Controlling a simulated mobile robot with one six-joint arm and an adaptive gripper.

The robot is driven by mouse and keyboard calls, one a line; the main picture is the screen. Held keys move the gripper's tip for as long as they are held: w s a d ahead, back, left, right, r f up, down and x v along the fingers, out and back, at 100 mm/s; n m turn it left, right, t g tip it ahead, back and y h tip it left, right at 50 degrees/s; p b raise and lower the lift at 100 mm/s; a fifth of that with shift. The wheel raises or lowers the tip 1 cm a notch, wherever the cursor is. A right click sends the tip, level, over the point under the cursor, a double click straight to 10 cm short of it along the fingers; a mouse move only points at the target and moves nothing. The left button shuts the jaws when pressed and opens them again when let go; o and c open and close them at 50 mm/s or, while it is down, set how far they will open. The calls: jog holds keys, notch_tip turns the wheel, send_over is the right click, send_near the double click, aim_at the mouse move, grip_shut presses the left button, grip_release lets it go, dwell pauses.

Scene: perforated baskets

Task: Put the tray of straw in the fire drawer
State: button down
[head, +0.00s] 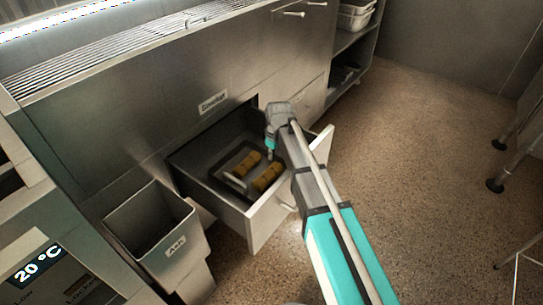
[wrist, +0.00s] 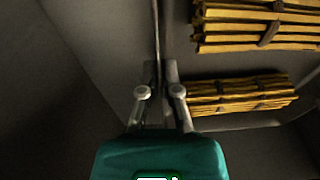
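The tray (head: 234,184) is a shallow, dark metal tray holding tied yellow straw bundles (head: 268,177). It lies inside the open drawer (head: 262,222), below a panel labelled "Smoker", and appears level. My gripper (head: 270,154) reaches down into the drawer at the tray's right-hand edge. In the wrist view, the fingertips (wrist: 159,72) are close together on either side of the tray's thin rim (wrist: 156,35) and look shut on it. The straw bundles (wrist: 240,95) lie just right of the fingers. The tray's underside is hidden, so its contact with the drawer floor cannot be told.
A metal bin labelled "Ash" (head: 153,232) stands left of the drawer. A grill grate (head: 120,45) runs along the top of the unit. Shelves with containers (head: 354,15) are at the back right.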

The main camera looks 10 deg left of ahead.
jog(key=shift+f, duration=0.15)
jog(key=c, duration=0.8)
grip_release()
notch_tip(320, 180, up, 12)
jog(key=d+p, duration=0.1)
jog(key=p, duration=1.1)
jog(key=shift+d, duration=0.25)
jog(key=shift+s, duration=0.1)
